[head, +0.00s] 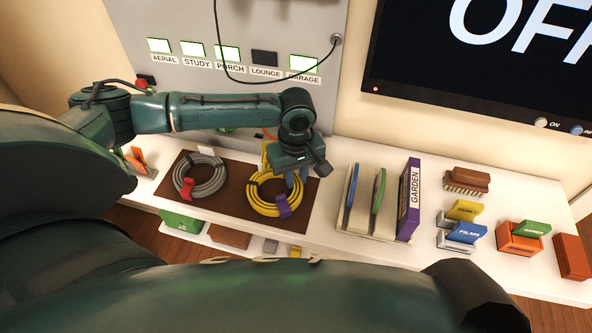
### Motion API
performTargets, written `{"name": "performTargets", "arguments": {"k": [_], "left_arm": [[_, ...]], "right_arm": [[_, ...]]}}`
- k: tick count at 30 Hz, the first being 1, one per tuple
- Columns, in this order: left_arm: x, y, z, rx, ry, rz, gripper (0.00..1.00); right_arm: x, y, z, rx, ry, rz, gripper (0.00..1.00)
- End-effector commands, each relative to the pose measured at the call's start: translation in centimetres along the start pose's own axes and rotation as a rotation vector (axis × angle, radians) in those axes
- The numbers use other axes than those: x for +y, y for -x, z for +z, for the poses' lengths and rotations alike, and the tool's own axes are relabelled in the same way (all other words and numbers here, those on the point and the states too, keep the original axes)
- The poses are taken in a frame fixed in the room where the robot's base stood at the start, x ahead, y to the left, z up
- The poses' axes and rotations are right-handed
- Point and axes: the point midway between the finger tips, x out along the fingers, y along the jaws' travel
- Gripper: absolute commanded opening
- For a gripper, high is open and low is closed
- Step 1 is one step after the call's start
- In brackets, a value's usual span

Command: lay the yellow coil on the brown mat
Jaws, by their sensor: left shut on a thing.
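The yellow coil (263,206) has a purple tie and is over the right part of the brown mat (228,222). I cannot tell whether it rests on the mat or is held just above it. My left gripper (296,180) is at the coil's upper right side, pointing down and shut on it. The fingertips are partly hidden by the gripper body. A grey coil (207,186) with a red tie lies on the left part of the mat. My right gripper is not in view.
A rack (382,232) with upright discs and a purple GARDEN box (409,199) stands right of the mat. Farther right are a brush (466,181) and several small coloured blocks. The panel with labels (233,58) rises behind. The shelf's front edge is close to the mat.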

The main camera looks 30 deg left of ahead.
Motion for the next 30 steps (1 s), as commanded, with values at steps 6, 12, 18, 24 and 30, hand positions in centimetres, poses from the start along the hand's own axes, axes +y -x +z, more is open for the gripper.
{"name": "performTargets", "arguments": {"k": [6, 12, 18, 24, 30], "left_arm": [[0.01, 0.05, 0.02, 0.000, -0.001, 0.000, 0.00], [0.00, 0.01, 0.01, 0.000, -0.001, 0.000, 0.00], [0.01, -0.32, 0.01, 0.000, 0.000, 0.000, 0.00], [0.02, -0.50, -0.01, 0.001, -0.001, 0.000, 0.26], [0.00, -0.51, -0.01, 0.000, 0.000, 0.000, 0.42]], "right_arm": [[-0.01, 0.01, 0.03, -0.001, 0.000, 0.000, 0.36], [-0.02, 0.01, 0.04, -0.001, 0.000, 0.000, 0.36], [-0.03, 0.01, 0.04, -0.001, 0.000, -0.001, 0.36], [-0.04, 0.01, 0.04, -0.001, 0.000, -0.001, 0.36], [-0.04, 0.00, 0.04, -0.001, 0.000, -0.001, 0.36]]}}
